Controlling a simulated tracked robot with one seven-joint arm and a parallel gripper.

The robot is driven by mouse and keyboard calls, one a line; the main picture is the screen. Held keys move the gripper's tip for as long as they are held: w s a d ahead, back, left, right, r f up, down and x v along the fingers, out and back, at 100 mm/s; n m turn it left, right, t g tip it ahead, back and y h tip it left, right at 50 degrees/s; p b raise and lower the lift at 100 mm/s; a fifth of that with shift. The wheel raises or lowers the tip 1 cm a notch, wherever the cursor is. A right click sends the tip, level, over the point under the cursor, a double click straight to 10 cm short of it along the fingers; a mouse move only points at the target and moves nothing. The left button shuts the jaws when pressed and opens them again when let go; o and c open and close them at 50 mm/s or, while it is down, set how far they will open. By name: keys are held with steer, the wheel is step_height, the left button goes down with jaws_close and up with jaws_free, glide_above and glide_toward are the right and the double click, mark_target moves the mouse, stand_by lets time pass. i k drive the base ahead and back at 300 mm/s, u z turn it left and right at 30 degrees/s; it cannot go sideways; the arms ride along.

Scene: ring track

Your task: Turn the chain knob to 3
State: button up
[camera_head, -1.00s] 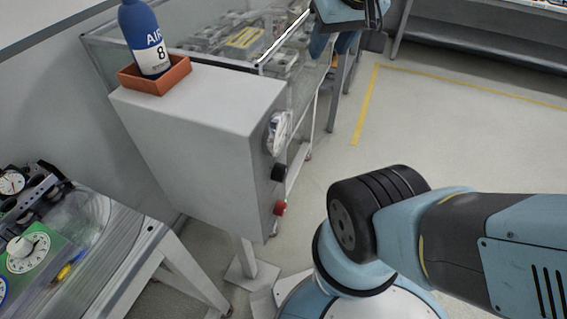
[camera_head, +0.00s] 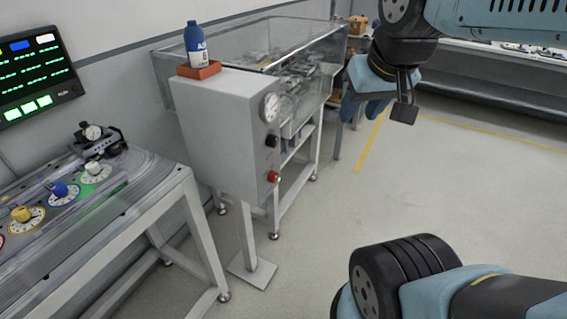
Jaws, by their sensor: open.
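A row of dial knobs sits on the bench at the left: a yellow knob (camera_head: 21,214), a blue knob (camera_head: 60,189) and a white knob (camera_head: 93,168) on a green plate, each on a numbered disc. Part of a red dial (camera_head: 2,241) shows at the left edge. The labels are too small to read, so I cannot tell which is the chain knob or its setting. My gripper (camera_head: 389,109) hangs open and empty at the upper right, over the floor and far from the knobs.
A grey cabinet (camera_head: 222,135) stands between the bench (camera_head: 150,205) and my arm, with a gauge (camera_head: 270,107), a black knob (camera_head: 272,141) and a red button (camera_head: 273,176). A blue bottle (camera_head: 195,45) stands on it. A lit screen (camera_head: 38,75) hangs at left. Floor at right is clear.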

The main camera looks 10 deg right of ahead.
mark_target(272, 141)
steer(key=z, duration=0.05)
steer(key=k, duration=1.2)
steer(key=z, duration=0.6)
steer(key=i, duration=1)
steer(key=u, duration=0.05)
